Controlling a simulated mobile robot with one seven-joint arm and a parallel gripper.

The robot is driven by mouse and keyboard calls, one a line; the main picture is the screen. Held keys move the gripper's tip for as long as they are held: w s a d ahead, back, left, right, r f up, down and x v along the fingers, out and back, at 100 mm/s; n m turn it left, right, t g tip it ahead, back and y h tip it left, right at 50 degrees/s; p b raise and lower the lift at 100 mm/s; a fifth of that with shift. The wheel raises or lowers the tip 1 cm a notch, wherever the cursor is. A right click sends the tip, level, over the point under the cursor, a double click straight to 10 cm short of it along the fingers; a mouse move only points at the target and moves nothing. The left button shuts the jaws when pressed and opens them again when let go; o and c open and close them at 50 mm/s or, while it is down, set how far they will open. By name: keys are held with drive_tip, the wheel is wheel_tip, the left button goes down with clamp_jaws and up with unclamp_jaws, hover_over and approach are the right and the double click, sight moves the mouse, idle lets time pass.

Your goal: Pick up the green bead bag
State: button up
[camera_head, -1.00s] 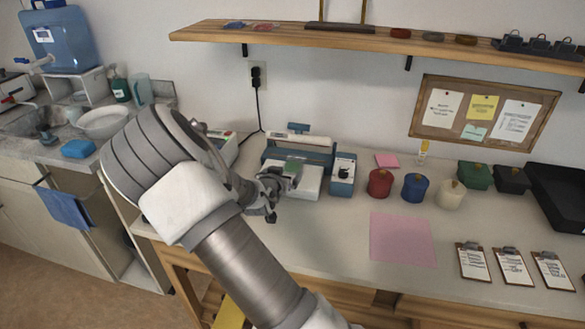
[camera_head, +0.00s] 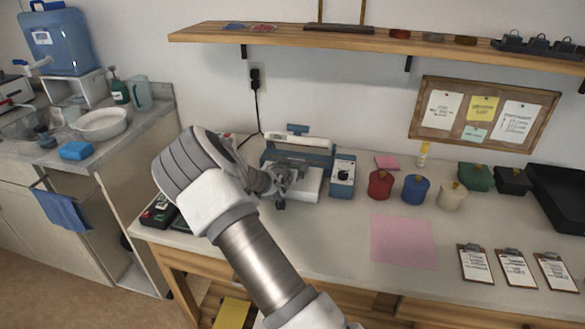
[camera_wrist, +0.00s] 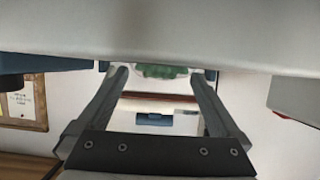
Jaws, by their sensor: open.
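The green bead bag (camera_wrist: 160,71) shows in the wrist view as a bumpy green shape at the top, between my two fingertips. Its upper part is cut off by a pale surface, and I cannot tell whether the fingers touch it. In the head view I cannot make it out; my gripper covers that spot. My gripper (camera_head: 280,190) is open, in front of the blue and white bench machine (camera_head: 311,184). Its spread fingers also show in the wrist view (camera_wrist: 160,78).
Red (camera_head: 380,185), blue (camera_head: 415,188) and cream (camera_head: 452,197) pots stand right of the machine. A pink mat (camera_head: 403,242) and several clipboards (camera_head: 507,267) lie in front. A wooden shelf (camera_head: 400,42) with a blue bag (camera_head: 235,27) and a red bag (camera_head: 264,28) hangs above.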

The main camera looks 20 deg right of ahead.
drive_tip(key=shift+c, duration=0.3)
drive_tip(key=shift+r, duration=0.1)
drive_tip(key=c, duration=1.3)
